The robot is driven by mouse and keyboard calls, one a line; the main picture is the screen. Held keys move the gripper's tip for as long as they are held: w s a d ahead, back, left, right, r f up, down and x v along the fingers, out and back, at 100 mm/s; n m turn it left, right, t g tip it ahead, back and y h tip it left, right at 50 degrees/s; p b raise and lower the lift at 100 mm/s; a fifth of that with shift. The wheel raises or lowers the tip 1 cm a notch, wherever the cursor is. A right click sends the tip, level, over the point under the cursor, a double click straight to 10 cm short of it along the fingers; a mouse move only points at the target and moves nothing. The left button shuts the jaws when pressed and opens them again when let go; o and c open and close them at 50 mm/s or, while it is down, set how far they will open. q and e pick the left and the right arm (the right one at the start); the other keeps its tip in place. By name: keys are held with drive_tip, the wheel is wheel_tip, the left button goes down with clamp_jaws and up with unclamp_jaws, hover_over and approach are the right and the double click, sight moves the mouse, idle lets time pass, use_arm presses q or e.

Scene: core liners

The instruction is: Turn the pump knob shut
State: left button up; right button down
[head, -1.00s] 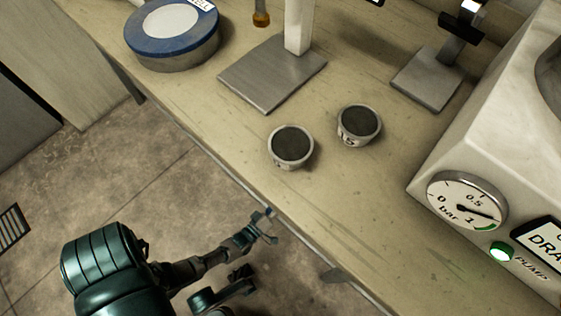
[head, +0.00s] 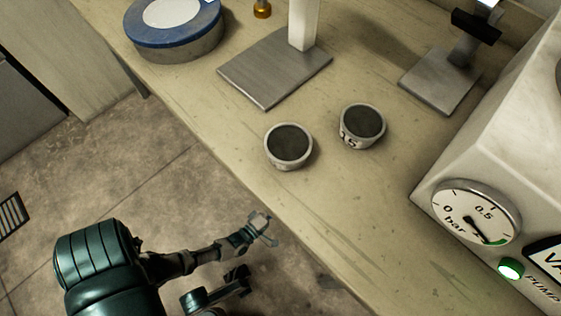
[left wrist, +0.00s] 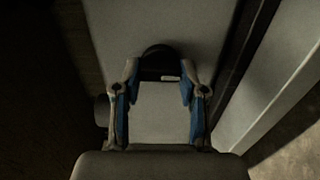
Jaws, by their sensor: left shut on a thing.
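In the left wrist view a dark rounded knob (left wrist: 160,62), with a small pale mark, stands out from a pale grey panel (left wrist: 160,112). My left gripper (left wrist: 160,82) has its blue-padded fingers on either side of this knob and is shut on it. In the head view my left gripper (head: 264,228) is beside the bench's front edge, and the knob cannot be made out there. The pump unit (head: 500,130) at right has a round bar gauge (head: 474,212), its needle in the green band. A green lamp (head: 510,269) marked PUMP is lit. My right gripper is out of view.
Two grey cups (head: 288,147) and (head: 362,125) stand on the bench (head: 330,200). Behind them are a stand with a metal base (head: 270,78), a blue-rimmed round tin (head: 175,42) and another stand base (head: 440,80). The floor (head: 150,170) in front is open.

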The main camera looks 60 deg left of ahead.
use_arm(q)
drive_tip(key=shift+s+a+f, duration=0.1)
drive_tip(key=shift+s+f, duration=0.05)
drive_tip(key=shift+f, duration=0.1)
drive_tip(key=o, duration=1.1)
drive_tip(key=shift+o, duration=0.2)
drive_tip(key=shift+s, duration=0.1)
drive_tip(key=v, duration=0.7)
drive_tip(key=shift+s, duration=0.1)
